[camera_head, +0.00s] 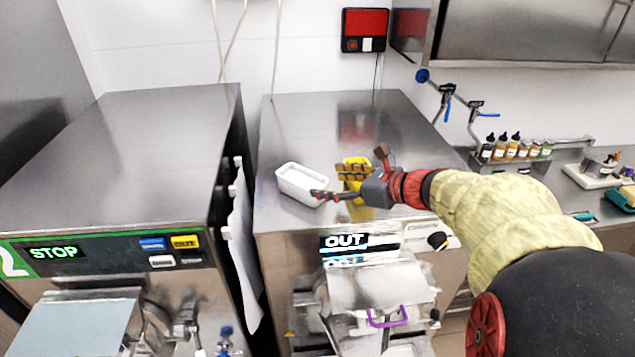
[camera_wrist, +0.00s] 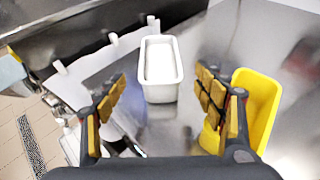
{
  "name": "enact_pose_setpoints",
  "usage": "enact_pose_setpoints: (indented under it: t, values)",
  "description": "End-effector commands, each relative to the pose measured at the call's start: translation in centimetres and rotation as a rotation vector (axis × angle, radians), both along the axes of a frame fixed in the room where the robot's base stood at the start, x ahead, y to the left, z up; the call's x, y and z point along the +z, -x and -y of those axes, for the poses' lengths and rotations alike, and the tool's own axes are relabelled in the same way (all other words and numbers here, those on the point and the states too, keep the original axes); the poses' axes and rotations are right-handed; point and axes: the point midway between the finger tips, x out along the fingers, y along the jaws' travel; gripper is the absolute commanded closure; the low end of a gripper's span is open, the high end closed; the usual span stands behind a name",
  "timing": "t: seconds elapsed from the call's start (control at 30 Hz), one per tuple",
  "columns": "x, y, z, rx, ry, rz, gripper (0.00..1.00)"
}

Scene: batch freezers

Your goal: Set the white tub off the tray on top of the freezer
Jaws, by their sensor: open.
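The white tub (camera_head: 302,184) is rectangular and stands upright near the front left edge of the right-hand freezer's steel top (camera_head: 300,125). In the wrist view the white tub (camera_wrist: 161,68) is ahead, between the lines of my fingers. My gripper (camera_head: 352,176) is open and empty, just right of the tub in the head view. In the wrist view its fingers (camera_wrist: 163,90) are spread on either side, apart from the tub. I cannot make out a tray under the tub; it appears to rest on the steel.
A yellow tub (camera_wrist: 262,105) stands close by my right finger in the wrist view. The left freezer (camera_head: 130,150) has a clear top, with a narrow gap between the machines. Bottles (camera_head: 515,148) stand on the right counter. The freezer top's back is clear.

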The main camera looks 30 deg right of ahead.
Motion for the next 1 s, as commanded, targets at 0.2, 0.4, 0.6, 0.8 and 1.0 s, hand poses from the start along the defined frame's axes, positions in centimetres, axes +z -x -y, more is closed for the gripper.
enact_pose_setpoints:
  t: [0.2,0.4,0.6,0.8,1.0]
  values:
    - [0.6,1.3,0.5,0.0,0.0,0.0,0.31]
    - [0.3,2.0,-2.3,0.093,0.101,-0.009,0.31]
    - [-1.6,6.8,-11.7,0.521,0.57,0.0,0.31]
    - [-4.1,14.8,-17.5,1.106,1.204,0.118,0.31]
    - [-4.9,20.4,-17.5,1.615,1.767,0.295,0.31]
